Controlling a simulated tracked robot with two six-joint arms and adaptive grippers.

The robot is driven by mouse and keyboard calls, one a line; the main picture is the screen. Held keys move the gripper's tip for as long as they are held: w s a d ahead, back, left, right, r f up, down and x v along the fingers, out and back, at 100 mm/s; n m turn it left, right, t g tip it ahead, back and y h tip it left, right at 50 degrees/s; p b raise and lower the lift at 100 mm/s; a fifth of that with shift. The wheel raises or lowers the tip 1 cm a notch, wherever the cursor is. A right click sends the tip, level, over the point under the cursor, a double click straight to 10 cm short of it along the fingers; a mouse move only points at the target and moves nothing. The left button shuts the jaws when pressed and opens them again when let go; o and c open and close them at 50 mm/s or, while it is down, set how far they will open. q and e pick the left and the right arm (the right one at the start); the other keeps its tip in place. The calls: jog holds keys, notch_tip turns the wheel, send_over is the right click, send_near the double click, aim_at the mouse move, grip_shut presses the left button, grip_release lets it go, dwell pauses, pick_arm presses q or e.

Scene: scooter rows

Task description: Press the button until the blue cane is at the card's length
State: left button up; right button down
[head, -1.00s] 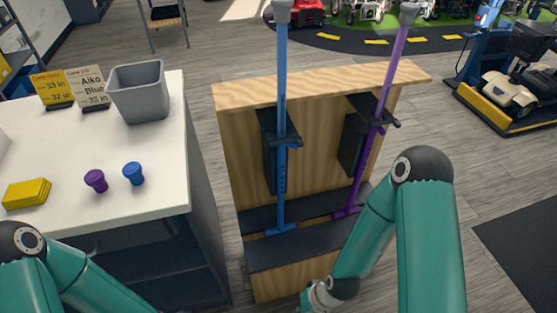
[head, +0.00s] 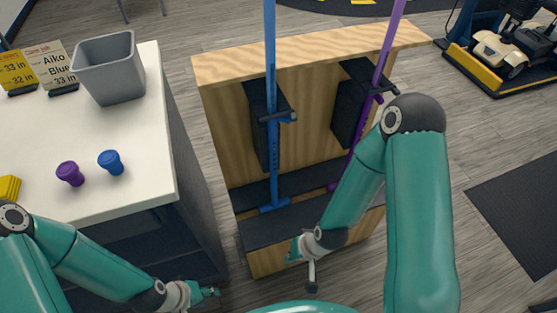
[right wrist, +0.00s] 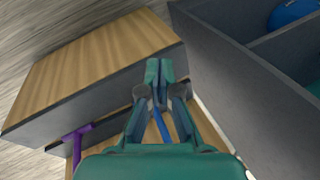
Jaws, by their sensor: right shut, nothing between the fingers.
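The blue cane (head: 271,60) stands upright in a black holder on the wooden stand, with a row of small holes below the clamp; I cannot make out its button. Its top is out of the head view. In the right wrist view the blue cane (right wrist: 162,125) is partly hidden behind my fingers.
A purple cane (head: 388,50) stands in the right holder of the wooden stand (head: 310,52).

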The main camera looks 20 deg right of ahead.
jog(key=w+r+m+t+h+b, duration=0.1)
jog(key=w+r+m+t+b, duration=0.15)
jog(key=w+t+b, duration=0.55)
jog(key=w+r+m+t+b, duration=0.15)
jog(key=w+m+b, duration=0.25)
jog(key=w+b, duration=0.5)
jog(key=s+d+r+m+t+b, duration=0.2)
jog(key=s+r+m+t+b, duration=0.1)
jog(key=b, duration=0.5)
jog(key=s+d+r+m+t+h+b, duration=0.1)
jog(key=s+d+r+m+t+b, duration=0.1)
jog(key=s+r+m+t+b, duration=0.2)
notch_tip(320, 180, up, 4)
jog(key=m+b, duration=0.1)
jog(key=b, duration=0.4)
jog(key=shift+s+d+f+h+b, duration=0.15)
jog(key=shift+d+f+h+b, duration=0.05)
jog(key=shift+h+b, duration=0.1)
